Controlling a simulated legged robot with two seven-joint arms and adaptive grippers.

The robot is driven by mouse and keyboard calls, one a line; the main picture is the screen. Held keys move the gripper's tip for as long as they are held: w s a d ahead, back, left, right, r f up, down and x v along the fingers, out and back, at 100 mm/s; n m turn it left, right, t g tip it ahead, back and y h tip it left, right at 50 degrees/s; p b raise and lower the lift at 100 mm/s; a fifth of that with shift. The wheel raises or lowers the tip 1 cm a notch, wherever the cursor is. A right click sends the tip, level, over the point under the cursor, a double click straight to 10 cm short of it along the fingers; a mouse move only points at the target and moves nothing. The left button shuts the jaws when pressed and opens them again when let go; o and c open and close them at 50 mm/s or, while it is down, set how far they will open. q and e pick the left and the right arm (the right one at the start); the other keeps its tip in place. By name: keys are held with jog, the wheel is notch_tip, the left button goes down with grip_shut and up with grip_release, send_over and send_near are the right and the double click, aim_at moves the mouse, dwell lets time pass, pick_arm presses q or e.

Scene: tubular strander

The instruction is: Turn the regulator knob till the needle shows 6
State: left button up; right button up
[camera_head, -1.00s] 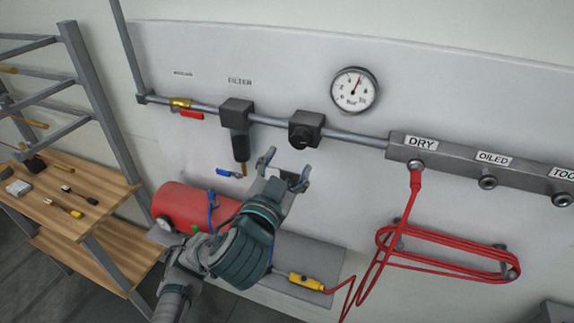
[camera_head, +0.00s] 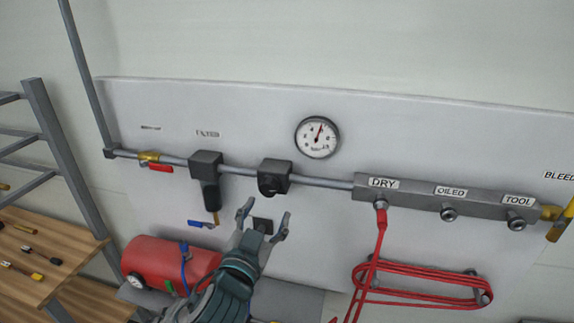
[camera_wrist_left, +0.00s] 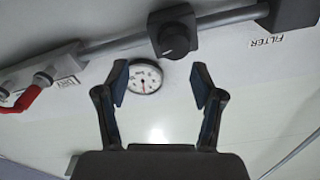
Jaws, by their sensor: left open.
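The regulator is a dark block (camera_head: 275,174) on the grey pipe, with a round black knob (camera_head: 268,188) at its lower front. In the left wrist view the knob (camera_wrist_left: 176,42) appears upside down, beyond the fingertips. The round white gauge (camera_head: 317,137) hangs above and right of the regulator. Its red needle points up and slightly right; the numerals are too small to read surely. The gauge also shows between the fingers in the left wrist view (camera_wrist_left: 145,78). My left gripper (camera_head: 264,216) is open and empty just below the knob, apart from it. My right gripper is out of view.
The filter (camera_head: 206,180) hangs left of the regulator. The manifold (camera_head: 430,200) with a coiled red hose (camera_head: 420,282) is to the right. A red tank (camera_head: 170,262) and a wooden shelf (camera_head: 40,250) are lower left. The panel around the gauge is clear.

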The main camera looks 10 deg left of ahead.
pick_arm(q)
jog(key=w+d+h+p, duration=0.1)
jog(key=d+h+p, duration=0.1)
jog(key=p, duration=0.2)
jog(key=n+t+y+p, duration=0.1)
jog(key=n+t+p, duration=0.25)
jog(key=p, duration=0.55)
send_near(267, 192)
jog(key=s+d+f, duration=0.1)
jog(key=a+p+v, duration=0.1)
jog(key=p+v, duration=0.2)
jog(key=v, duration=0.3)
jog(key=shift+t, duration=0.25)
jog(key=b+x, duration=0.2)
jog(key=x, duration=1.3)
jog(key=shift+w+b, duration=0.3)
jog(key=shift+w, duration=0.05)
jog(key=shift+w+r, duration=0.25)
jog(key=shift+w, duration=0.4)
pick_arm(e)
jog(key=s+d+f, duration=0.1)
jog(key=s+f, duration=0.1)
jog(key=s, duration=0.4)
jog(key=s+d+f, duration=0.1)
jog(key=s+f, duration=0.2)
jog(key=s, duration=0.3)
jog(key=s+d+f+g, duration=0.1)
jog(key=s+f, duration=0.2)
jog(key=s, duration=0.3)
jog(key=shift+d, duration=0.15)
